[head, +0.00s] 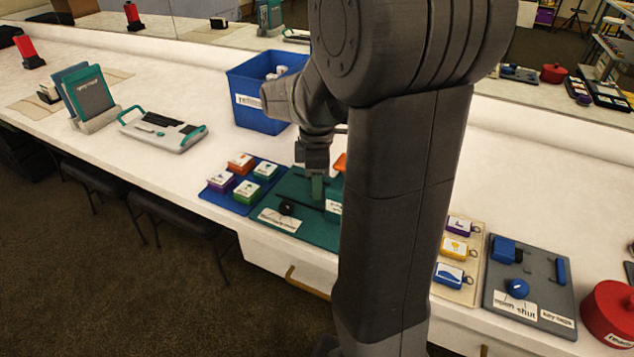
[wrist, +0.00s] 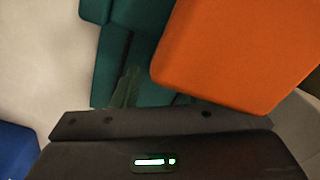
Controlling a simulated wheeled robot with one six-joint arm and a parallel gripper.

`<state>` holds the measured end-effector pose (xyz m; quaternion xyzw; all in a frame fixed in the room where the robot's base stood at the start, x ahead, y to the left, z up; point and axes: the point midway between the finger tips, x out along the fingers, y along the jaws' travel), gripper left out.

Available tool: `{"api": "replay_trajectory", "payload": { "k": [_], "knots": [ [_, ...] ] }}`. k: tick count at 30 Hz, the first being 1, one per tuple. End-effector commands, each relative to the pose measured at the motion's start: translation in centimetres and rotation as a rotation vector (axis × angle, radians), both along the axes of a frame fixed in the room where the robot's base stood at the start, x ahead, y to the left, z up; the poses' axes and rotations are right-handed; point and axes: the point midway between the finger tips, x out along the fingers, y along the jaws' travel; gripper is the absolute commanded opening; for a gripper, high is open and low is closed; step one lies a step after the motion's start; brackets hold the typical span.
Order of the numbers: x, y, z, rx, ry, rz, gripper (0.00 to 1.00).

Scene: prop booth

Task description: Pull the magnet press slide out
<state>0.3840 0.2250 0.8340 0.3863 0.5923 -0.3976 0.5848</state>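The magnet press appears to be the green board (head: 270,217) on the counter, with a black knob (head: 286,208) above a white label at its front and dark slots along it. My gripper (head: 316,174) points down over the board. A small upright green piece (head: 318,187), perhaps the slide's handle, shows right at its fingertips. I cannot tell whether the fingers grip it. An orange block (head: 341,162) stands just right of my gripper and fills the upper right of the wrist view (wrist: 240,50). Green parts (wrist: 128,60) lie beside it there. My arm hides the board's right side.
A blue board (head: 212,196) with several coloured blocks adjoins on the left. A blue bin (head: 257,100) stands behind. To the right are a beige board (head: 475,240) with tags, a grey board (head: 545,290) with a blue knob, and a red tin (head: 608,310).

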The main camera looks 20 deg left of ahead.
Motion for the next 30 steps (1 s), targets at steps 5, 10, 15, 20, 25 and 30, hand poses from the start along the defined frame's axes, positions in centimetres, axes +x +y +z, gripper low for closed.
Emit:
{"api": "replay_trajectory", "payload": {
  "k": [5,10,15,20,25,30],
  "knots": [
    [0.0,0.0,0.0,0.0,0.0,0.0,0.4],
    [0.0,0.0,0.0,0.0,0.0,0.0,0.2],
    [0.0,0.0,0.0,0.0,0.0,0.0,0.0],
    [0.0,0.2,0.1,0.0,0.0,0.0,0.0],
    [0.3,2.9,0.4,-0.002,0.001,0.004,0.0],
    [0.6,6.7,0.4,0.0,0.0,0.004,0.0]
  ]
}}
